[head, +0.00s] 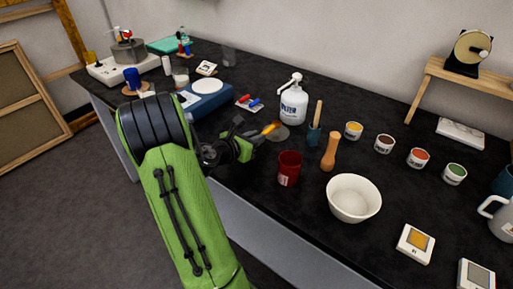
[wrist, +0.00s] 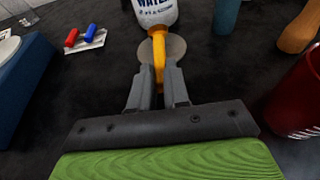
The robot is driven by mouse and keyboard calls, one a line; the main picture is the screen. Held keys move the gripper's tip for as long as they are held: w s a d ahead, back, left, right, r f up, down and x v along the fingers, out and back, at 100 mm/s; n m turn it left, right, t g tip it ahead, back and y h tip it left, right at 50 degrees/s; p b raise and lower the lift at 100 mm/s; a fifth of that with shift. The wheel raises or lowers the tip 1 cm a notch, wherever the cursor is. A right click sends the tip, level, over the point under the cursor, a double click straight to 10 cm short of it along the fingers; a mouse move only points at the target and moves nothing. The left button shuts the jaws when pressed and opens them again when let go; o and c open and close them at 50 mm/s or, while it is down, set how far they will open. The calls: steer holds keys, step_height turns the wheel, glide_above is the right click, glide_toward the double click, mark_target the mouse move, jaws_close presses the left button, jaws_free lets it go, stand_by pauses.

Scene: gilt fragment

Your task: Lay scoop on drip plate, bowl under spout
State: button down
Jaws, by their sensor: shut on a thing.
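An orange scoop (head: 270,128) is between the fingertips of my gripper (head: 253,139), which is shut on it. In the wrist view the scoop (wrist: 158,48) points away from my gripper (wrist: 160,88) toward the white water bottle (wrist: 155,10). The round grey drip plate (head: 283,135) lies on the bench in front of the pump bottle (head: 293,105), whose spout (head: 283,83) points left. The scoop overlaps the plate (wrist: 177,50) in the wrist view; I cannot tell whether they touch. The white bowl (head: 353,199) stands empty at the front right, away from the spout.
A dark red cup (head: 289,168) and a wooden pestle-like tool (head: 330,153) stand between bottle and bowl. Several paint pots line the back right. Red and blue items on a white card (head: 249,103) and a blue box (head: 207,98) lie left of the bottle.

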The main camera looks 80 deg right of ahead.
steer(key=shift+f, duration=0.8)
steer(key=shift+f, duration=0.35)
steer(key=c, duration=1.1)
jaws_free()
